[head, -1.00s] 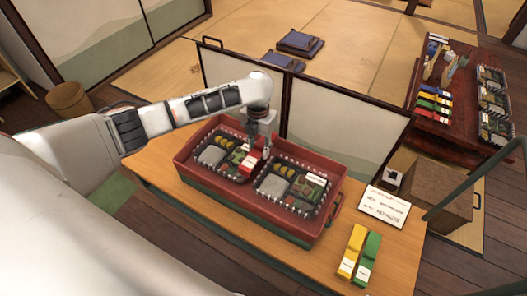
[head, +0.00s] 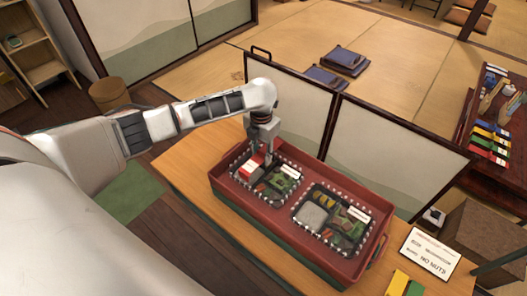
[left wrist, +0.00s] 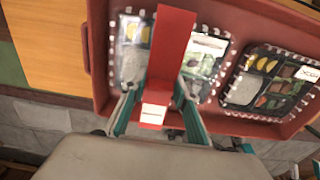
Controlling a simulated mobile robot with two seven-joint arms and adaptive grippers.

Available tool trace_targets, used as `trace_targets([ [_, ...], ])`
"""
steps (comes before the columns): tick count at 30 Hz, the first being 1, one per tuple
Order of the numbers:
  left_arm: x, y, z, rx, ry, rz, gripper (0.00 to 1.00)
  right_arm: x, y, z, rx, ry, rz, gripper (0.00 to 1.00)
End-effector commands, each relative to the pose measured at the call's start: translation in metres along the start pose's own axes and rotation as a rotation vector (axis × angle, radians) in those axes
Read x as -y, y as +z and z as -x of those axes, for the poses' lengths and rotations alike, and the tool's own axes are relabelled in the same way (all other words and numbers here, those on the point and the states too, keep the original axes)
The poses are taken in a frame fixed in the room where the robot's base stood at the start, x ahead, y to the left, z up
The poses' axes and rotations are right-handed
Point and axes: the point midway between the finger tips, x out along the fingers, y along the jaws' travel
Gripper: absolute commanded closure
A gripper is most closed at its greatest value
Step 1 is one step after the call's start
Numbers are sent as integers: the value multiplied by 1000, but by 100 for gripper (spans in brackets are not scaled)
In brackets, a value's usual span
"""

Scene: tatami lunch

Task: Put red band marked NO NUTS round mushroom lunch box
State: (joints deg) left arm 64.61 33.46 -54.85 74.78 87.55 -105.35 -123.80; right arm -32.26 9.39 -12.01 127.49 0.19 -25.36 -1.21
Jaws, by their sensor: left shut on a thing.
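My left gripper (head: 262,148) points down over the left lunch box in the red tray. It is shut on the red band (head: 251,165), which also shows in the left wrist view (left wrist: 172,45) as a long strip with a white label, its print unreadable. The band lies across the left lunch box (head: 283,178); I cannot tell whether it goes round it or is just above it. The right lunch box (head: 312,216) has yellow pieces, a grey-white block and greens. Both boxes have white labels too small to read, so I cannot tell which is the mushroom one. My right gripper is not in view.
The red tray (head: 232,203) stands on a wooden counter (head: 190,176) against a low screen (head: 375,150). A white sign (head: 430,252) and yellow and green bands (head: 398,284) lie to its right. More bands (head: 490,137) lie on the far dark table.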

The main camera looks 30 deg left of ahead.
Motion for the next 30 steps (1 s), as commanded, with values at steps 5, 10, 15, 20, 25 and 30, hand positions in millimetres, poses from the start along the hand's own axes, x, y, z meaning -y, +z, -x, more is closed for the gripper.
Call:
trace_targets([
  [5,-1,-3,-25,-9,0,1,80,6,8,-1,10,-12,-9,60],
  [10,0,-2,-38,-7,0,1,80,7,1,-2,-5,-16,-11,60],
  [15,0,-2,-48,-5,0,1,80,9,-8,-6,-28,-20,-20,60],
  [20,0,-1,-54,-3,0,0,80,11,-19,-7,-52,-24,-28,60],
  [25,0,0,-55,-1,0,0,80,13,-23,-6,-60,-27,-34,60],
  [30,0,0,-54,0,0,0,80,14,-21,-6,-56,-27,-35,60],
])
